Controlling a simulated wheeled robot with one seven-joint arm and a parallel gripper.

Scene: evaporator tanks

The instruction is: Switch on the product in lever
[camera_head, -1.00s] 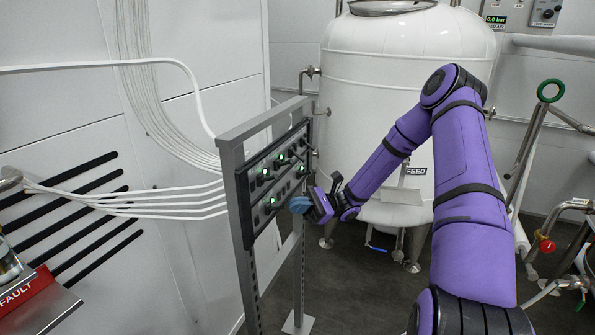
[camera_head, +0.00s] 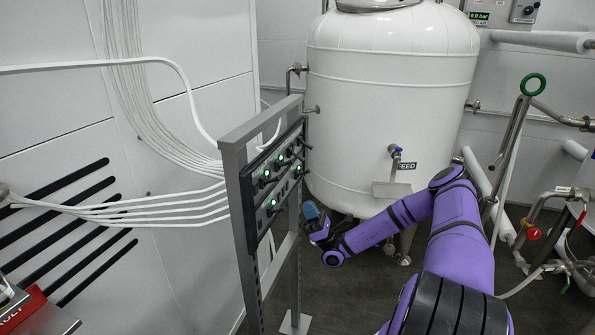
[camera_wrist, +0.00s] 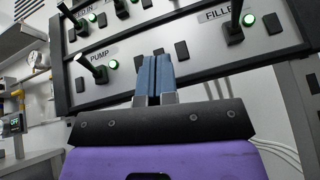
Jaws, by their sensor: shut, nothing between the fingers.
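The control panel (camera_head: 273,180) stands upright on a grey frame and carries several black levers with green lights. In the wrist view, a lever (camera_wrist: 72,17) at the upper left has a partly cut label ending in "IN" and a lit green light. Its full name cannot be read. The PUMP lever (camera_wrist: 92,68) is below it, and the FILLER lever (camera_wrist: 235,22) is at the upper right. My gripper (camera_wrist: 156,60) is shut and empty, its blue fingers together in front of the panel's lower edge. In the head view my gripper (camera_head: 310,211) is right of the panel, apparently apart from it.
A white tank (camera_head: 395,100) stands behind the panel, with a valve and FEED label (camera_head: 406,166). Pipes with a green ring handle (camera_head: 533,84) are at the right. White cables (camera_head: 150,205) run to the panel's left. Dark floor lies between panel and tank.

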